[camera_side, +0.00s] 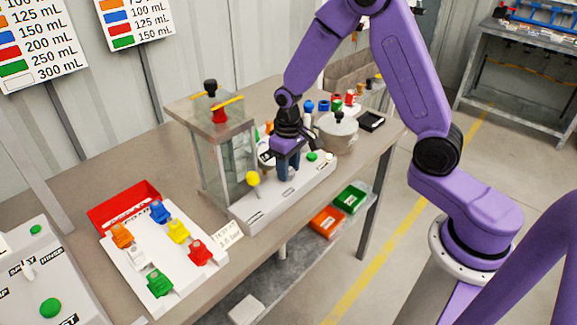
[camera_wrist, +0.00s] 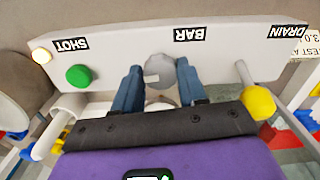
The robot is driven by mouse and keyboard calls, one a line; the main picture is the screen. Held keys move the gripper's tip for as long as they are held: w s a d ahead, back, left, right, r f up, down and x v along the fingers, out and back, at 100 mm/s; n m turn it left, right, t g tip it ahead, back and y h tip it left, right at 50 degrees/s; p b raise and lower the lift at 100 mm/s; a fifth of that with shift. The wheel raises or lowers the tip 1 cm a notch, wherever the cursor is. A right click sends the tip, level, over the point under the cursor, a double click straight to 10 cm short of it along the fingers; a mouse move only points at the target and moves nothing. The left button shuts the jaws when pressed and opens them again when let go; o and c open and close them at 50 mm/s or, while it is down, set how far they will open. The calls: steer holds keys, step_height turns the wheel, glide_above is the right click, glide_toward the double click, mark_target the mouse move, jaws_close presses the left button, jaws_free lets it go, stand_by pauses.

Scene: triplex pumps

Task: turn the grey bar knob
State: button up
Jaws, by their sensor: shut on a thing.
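The grey bar knob (camera_wrist: 158,70) sits on the white panel (camera_wrist: 110,50), below the BAR label (camera_wrist: 193,34) in the wrist view. My gripper (camera_wrist: 158,82) is shut on the knob, with one blue finger on each side of it. In the side view my gripper (camera_side: 288,172) points down at the white panel (camera_side: 270,207). The knob is hidden behind the fingers there, and its turn angle is hard to tell.
A yellow-knobbed lever (camera_side: 252,179) and a green button (camera_side: 312,156) flank my gripper on the panel. A glass-walled tank (camera_side: 222,160) stands close behind. A silver pot (camera_side: 338,132) is to the right. A tray of coloured pieces (camera_side: 135,265) lies at the left.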

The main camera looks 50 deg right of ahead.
steer(key=shift+m, duration=1.6)
steer(key=o, duration=0.8)
step_height(320, 180, up, 18)
steer(key=shift+f, duration=0.25)
